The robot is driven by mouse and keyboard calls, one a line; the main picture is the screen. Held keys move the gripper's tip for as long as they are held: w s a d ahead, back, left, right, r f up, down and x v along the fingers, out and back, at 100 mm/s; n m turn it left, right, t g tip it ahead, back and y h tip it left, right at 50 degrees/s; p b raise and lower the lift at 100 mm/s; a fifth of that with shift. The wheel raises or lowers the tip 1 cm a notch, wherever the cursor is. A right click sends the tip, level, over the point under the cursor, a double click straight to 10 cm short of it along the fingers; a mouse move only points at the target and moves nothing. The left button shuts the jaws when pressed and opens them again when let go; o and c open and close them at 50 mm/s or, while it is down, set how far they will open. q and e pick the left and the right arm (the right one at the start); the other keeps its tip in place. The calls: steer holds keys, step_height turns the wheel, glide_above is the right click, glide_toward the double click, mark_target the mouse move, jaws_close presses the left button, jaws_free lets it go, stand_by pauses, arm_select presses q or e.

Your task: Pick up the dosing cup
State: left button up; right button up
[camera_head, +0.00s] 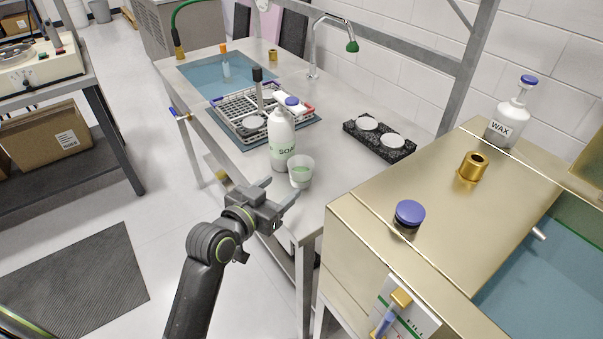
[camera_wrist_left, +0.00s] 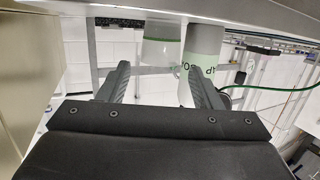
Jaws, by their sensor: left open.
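The dosing cup (camera_head: 301,173), a small clear cup with green markings, stands upright near the table's front edge. In the left wrist view, which looks upside down, the dosing cup (camera_wrist_left: 158,52) appears beyond the gap between the left gripper's fingers (camera_wrist_left: 157,68). The soap bottle (camera_wrist_left: 203,55) shows beside it, partly hidden by one finger. My right gripper is not in view.
A black block with white discs (camera_head: 379,139) is at the right. A brass-coloured bath unit (camera_head: 400,190) stands close on the right.

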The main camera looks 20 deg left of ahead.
mark_target(294, 177)
arm_select(q)
steer(key=shift+x, duration=4.3)
steer(key=shift+f, duration=0.15)
steer(key=shift+s, duration=0.1)
steer(key=c, duration=0.6)
